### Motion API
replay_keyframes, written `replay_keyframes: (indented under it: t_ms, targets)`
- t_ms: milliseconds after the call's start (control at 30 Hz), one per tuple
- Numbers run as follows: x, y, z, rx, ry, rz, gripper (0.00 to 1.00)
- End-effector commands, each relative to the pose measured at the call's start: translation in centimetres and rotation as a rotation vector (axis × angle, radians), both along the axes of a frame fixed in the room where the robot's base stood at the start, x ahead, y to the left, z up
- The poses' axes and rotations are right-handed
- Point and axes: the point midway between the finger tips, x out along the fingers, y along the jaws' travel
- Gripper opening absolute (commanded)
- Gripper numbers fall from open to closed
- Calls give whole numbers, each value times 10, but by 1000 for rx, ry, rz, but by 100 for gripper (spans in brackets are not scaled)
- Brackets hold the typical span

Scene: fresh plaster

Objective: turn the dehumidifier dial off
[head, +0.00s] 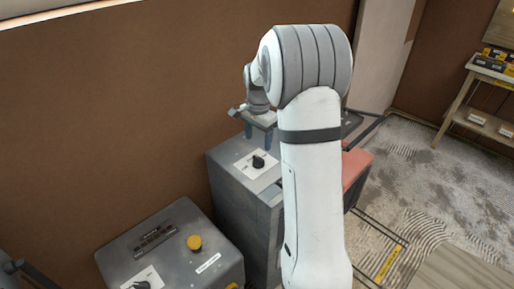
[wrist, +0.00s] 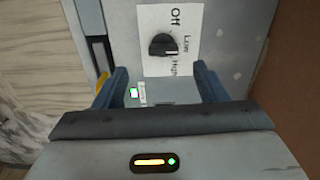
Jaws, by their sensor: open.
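A black dial (head: 258,161) sits on a white label plate on top of a grey cabinet (head: 232,192). In the wrist view the dial (wrist: 163,45) is surrounded by the words Off, Low and High on the plate (wrist: 155,20). Its light mark is on the Low/High side, away from Off; I cannot tell exactly which of the two it points to. My gripper (head: 259,135) is open and empty above the cabinet top, behind the dial in the head view. In the wrist view the dial lies just beyond the blue fingertips (wrist: 160,75), roughly centred between them and apart from them.
A second grey box (head: 170,250) with a yellow button (head: 194,242) and another black dial (head: 142,284) stands nearer, at lower left. A brown wall (head: 120,110) rises close behind. A red object (head: 356,167) is right of my arm. A wooden shelf (head: 465,100) stands far right.

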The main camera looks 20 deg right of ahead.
Motion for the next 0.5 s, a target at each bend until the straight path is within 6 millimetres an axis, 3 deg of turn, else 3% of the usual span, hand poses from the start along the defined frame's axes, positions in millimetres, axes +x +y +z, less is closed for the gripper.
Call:
replay_keyframes:
  t_ms: [233, 500]
  targets:
    - [11, -9, -20, 3, 15, -59, 65]
    - [10, -9, -63, 3, 15, -58, 65]
